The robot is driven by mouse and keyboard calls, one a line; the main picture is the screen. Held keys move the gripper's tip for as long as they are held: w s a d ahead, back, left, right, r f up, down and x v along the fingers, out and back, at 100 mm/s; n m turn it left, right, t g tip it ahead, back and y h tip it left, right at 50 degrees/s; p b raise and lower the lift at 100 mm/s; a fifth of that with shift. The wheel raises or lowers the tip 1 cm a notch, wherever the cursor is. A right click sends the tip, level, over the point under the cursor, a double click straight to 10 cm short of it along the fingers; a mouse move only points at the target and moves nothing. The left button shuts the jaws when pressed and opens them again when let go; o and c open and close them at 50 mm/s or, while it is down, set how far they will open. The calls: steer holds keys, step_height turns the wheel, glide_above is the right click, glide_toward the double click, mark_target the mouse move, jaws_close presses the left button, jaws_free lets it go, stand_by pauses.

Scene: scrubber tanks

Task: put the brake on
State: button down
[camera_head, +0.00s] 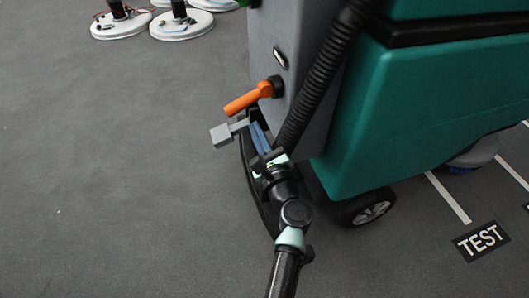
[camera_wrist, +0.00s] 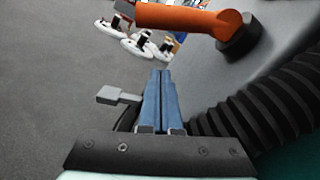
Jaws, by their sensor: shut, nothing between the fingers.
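The scrubber (camera_head: 420,110) is a teal and grey machine at the right in the head view. A light grey pedal-like lever (camera_head: 222,134) sticks out from its lower grey end; it also shows in the wrist view (camera_wrist: 118,96), left of my fingers. An orange handle (camera_head: 248,98) on a dark round hub sits above it, large at the top of the wrist view (camera_wrist: 190,18). Which of them is the brake is not labelled. My gripper (camera_head: 257,130) has its blue fingers (camera_wrist: 162,78) together and empty, just right of the grey lever and below the orange handle. Contact cannot be told.
A black ribbed hose (camera_head: 315,88) runs down the machine close to the right of my gripper. A wheel (camera_head: 370,212) stands on the floor beside a TEST marking (camera_head: 482,241). White round bases (camera_head: 180,24) stand at the back. The floor at left is clear.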

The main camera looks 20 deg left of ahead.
mark_target(238, 110)
steer(key=r, duration=0.1)
steer(key=a+r, duration=0.1)
steer(key=r+p, duration=0.1)
steer(key=shift+s+a+r, duration=0.25)
steer(key=shift+a, duration=0.1)
steer(key=shift+s+a+r+m+p, duration=0.1)
steer(key=shift+a+r+m+p, duration=0.1)
steer(key=shift+m+p, duration=0.25)
steer(key=shift+s+a+r+m+p, duration=0.1)
steer(key=shift+r+m+p, duration=0.1)
steer(key=shift+m+p, duration=0.25)
steer(key=shift+r, duration=0.1)
steer(key=r+m+p, duration=0.1)
steer(key=m+p, duration=0.1)
steer(key=p, duration=0.1)
steer(key=a+r+m+p, duration=0.1)
steer(key=p, duration=0.1)
steer(key=shift+s+a+r+m, duration=0.1)
steer(key=shift+s+r+m, duration=0.2)
steer(key=shift+s, duration=0.05)
step_height(238, 110, up, 2)
steer(key=m+p, duration=0.4)
steer(key=p, duration=0.1)
steer(key=shift+s+a+r+m+t, duration=0.1)
steer(key=shift+s+a+m+t, duration=0.05)
steer(key=shift+m+t, duration=0.15)
steer(key=shift+r+p, duration=0.2)
steer(key=shift+p, duration=0.1)
